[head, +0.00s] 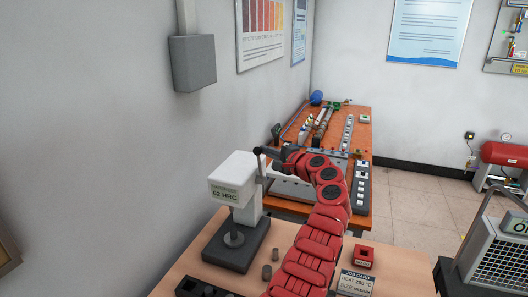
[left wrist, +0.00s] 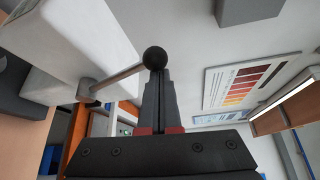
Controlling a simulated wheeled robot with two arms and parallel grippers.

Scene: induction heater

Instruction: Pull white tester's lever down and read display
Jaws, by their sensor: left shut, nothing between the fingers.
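The white tester (head: 236,172) stands on a dark base on the near table. Its front display (head: 224,194) reads "62 HRC". Its lever (head: 261,167) rises from the right side and ends in a black ball knob (head: 257,151). In the left wrist view the knob (left wrist: 154,57) is right at the fingertips and the lever rod (left wrist: 118,76) runs down-left to the white body. My left gripper (head: 269,151) is shut with nothing between its fingers. Its tips (left wrist: 157,73) are at the knob; I cannot tell whether they touch. My right gripper is not in view.
On the near table (head: 395,268) are small grey cylinders (head: 267,271), a red box (head: 364,256), a job card (head: 355,281) and a dark block (head: 196,287). A second table (head: 362,131) with equipment stands behind. A grey wall box (head: 193,62) hangs above the tester.

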